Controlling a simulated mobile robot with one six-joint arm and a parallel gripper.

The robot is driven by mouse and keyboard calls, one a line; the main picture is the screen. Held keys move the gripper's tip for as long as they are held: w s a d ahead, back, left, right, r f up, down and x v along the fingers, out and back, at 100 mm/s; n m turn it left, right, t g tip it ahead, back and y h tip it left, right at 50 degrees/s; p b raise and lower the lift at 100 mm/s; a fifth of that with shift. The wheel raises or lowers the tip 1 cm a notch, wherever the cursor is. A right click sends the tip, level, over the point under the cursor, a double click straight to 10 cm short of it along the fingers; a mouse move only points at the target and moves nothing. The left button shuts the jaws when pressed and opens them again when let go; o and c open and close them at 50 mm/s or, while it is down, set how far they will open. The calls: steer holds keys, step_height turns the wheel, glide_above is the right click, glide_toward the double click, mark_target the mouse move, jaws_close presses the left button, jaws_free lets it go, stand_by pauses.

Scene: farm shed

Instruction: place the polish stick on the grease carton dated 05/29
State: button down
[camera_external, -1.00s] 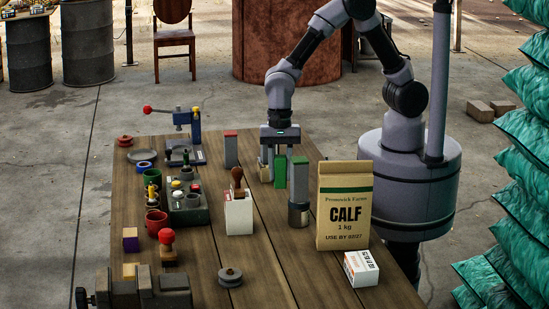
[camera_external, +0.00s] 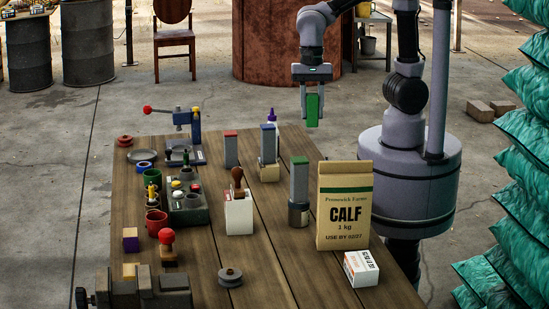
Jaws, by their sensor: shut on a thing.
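My gripper (camera_external: 312,88) is shut on a green bar (camera_external: 313,110), which looks like the polish stick, and holds it upright in the air above and beyond the table's far edge. A small white carton with orange and dark print (camera_external: 361,268) lies at the table's near right. Dates on these two are too small to read, and I cannot tell which is the grease carton.
A tan CALF bag (camera_external: 344,205) stands upright behind the small carton. Cups and a vise crowd the left; the front middle is mostly clear.

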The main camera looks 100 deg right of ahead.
mark_target(311, 95)
steer(key=r, duration=0.5)
steer(key=shift+w+a+r, duration=0.2)
steer(key=shift+a+r, duration=0.1)
steer(key=w+a+r+n+p, duration=0.1)
steer(key=w+a+p, duration=0.15)
steer(key=a, duration=0.75)
steer(key=w+a+r+p, duration=0.2)
steer(key=w+a, duration=0.2)
steer(key=a, duration=0.6)
steer(key=s+a+f+p, duration=0.2)
steer(key=s+a, duration=0.2)
steer(key=a, duration=0.8)
steer(key=s+a+f+p, duration=0.1)
steer(key=s+a+f, duration=0.15)
steer(key=a, duration=0.95)
steer(key=shift+n, duration=0.4)
steer(key=f, duration=0.6)
steer(key=f+b, duration=0.1)
steer(key=f, duration=1.3)
steer(key=shift+s+f+b, duration=0.15)
steer(key=shift+s+b, duration=0.2)
steer(key=shift+s, duration=0.05)
steer(key=shift+s, duration=0.1)
